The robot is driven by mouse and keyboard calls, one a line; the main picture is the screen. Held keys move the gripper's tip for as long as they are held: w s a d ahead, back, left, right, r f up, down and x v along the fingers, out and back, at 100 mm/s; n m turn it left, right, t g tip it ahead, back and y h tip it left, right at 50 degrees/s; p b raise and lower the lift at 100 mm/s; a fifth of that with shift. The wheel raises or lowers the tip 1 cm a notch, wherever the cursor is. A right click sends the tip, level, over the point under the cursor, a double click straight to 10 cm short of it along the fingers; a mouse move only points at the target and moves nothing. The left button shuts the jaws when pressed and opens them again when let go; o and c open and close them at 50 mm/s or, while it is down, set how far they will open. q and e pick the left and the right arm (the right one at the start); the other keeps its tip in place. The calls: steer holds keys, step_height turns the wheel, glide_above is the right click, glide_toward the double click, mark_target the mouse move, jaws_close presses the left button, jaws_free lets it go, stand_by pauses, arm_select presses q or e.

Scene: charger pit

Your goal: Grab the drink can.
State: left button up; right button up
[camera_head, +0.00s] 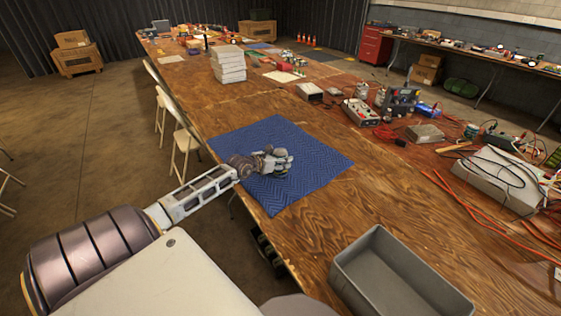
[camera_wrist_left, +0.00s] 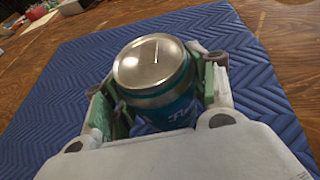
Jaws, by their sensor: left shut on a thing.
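The drink can (camera_wrist_left: 160,88) has a silver top and a teal side with white lettering. It is upright between the fingers of my left gripper (camera_wrist_left: 158,100) in the left wrist view, with green pads against its sides. In the head view my left gripper (camera_head: 279,163) is over the blue quilted mat (camera_head: 318,157), shut on the can, which is mostly hidden there by the fingers. The mat also shows around the can in the left wrist view (camera_wrist_left: 275,85). I cannot tell whether the can touches the mat. My right gripper is not in view.
A grey open bin (camera_head: 395,278) stands at the table's near right. A stack of white boxes (camera_head: 228,66) is at the back left. Cables, a control box (camera_head: 361,113) and a white device (camera_head: 497,180) crowd the right side. Bare wood lies between mat and bin.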

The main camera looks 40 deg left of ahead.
arm_select(q)
step_height(320, 180, up, 8)
steer(key=shift+p, duration=0.4)
steer(key=shift+r, duration=0.9)
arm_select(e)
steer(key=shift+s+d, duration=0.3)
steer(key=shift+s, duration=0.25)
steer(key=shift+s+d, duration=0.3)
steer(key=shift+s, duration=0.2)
